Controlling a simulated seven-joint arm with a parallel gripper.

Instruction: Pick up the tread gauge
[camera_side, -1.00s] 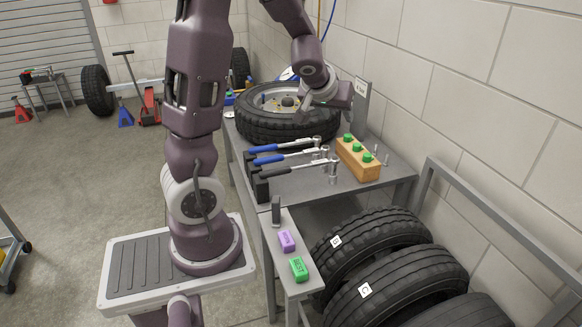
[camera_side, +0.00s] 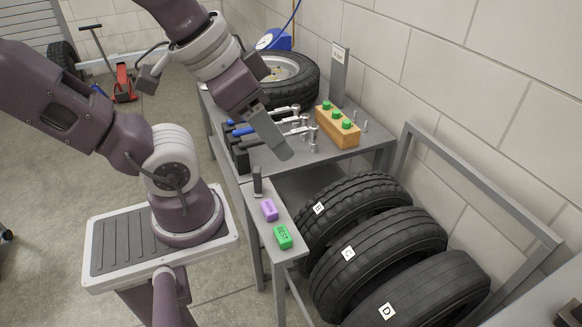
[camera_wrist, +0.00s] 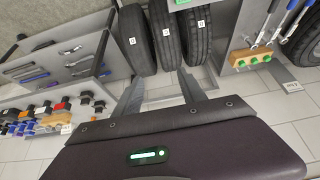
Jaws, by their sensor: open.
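A small dark upright piece (camera_side: 257,181) stands at the far end of the narrow side shelf in the side view. It may be the tread gauge, but it is too small to tell. My gripper (camera_side: 283,153) hangs above the workbench, beyond and to the right of that piece, apart from it. In the wrist view my gripper (camera_wrist: 160,86) shows two spread fingers with nothing between them. No clear tread gauge shows in the wrist view.
A purple block (camera_side: 269,210) and a green block (camera_side: 283,237) sit on the side shelf (camera_side: 262,229). Tyres B (camera_side: 345,193), C (camera_side: 400,238) and D (camera_side: 435,283) stand in a rack at right. Wrenches, a wooden block (camera_side: 337,128) with green knobs and a flat tyre occupy the bench.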

